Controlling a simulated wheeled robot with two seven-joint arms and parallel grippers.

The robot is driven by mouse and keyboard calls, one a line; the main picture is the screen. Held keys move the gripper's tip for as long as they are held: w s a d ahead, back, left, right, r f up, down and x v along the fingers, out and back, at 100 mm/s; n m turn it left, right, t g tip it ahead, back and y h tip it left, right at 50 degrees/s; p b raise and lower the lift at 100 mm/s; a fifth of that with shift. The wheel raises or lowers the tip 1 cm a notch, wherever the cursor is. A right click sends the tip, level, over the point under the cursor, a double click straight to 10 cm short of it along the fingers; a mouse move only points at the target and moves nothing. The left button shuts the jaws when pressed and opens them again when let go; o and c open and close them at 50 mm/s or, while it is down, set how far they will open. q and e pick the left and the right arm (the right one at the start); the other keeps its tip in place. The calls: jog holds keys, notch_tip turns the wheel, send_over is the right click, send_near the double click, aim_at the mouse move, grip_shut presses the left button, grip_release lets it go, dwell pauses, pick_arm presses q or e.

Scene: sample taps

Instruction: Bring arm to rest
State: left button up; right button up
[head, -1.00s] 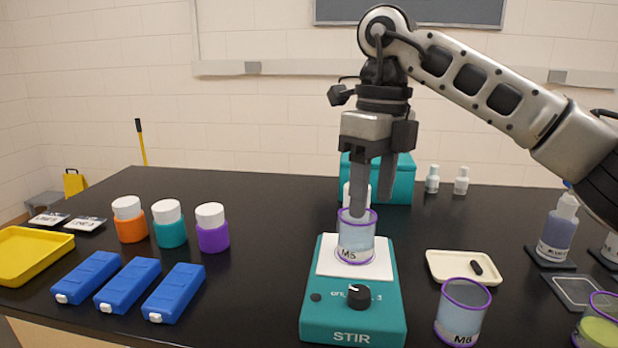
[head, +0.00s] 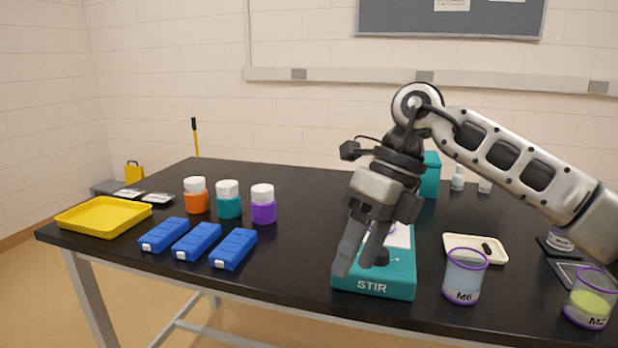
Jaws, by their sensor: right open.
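My right arm (head: 530,165) comes in from the right. Its gripper (head: 358,266) is open, tilted, with the fingers pointing down in front of the teal stirrer (head: 398,284) marked STIR. I see nothing held between the fingers. The gripper hides much of the stirrer's top and its knob. The beaker on the stirrer's white plate (head: 401,236) is largely or wholly hidden behind the gripper. My left gripper is not in view.
Right of the stirrer stand beaker M6 (head: 465,277), a cream tray (head: 460,241) with a dark stir bar, and a beaker of yellow-green liquid (head: 591,299). Blue boxes (head: 197,241), lidded jars (head: 229,200) and a yellow tray (head: 103,216) are at left.

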jog(key=s+a+f+m+g+y, duration=0.1)
jog(key=s+a+g+y, duration=0.1)
jog(key=s+a+y, duration=0.35)
jog(key=s+a+f+g+y, duration=0.1)
jog(key=s+a+g+y, duration=0.2)
jog(key=a+y, duration=0.4)
jog(key=w+d+f+m+t+h, duration=0.2)
jog(key=d+f+m+t, duration=0.1)
jog(key=m+t, duration=0.65)
jog(key=w+d+f+m+t+h+p, duration=0.1)
jog(key=w+d+f+m+t, duration=0.15)
jog(key=m+t, duration=0.75)
jog(key=w+d+f+m+t+h, duration=0.2)
jog(key=d+f+m+t, duration=0.3)
jog(key=m, duration=0.9)
jog(key=s+d+f+m+g+h, duration=0.3)
jog(key=s+d+f+m+h, duration=0.1)
jog(key=s+f, duration=0.3)
jog(key=s+d+f+m+g+h, duration=0.3)
jog(key=s+f, duration=0.4)
jog(key=f, duration=0.5)
jog(key=shift+d+m+h+p, duration=0.45)
jog(key=shift+d+m+h, duration=0.1)
jog(key=shift+d+m, duration=0.55)
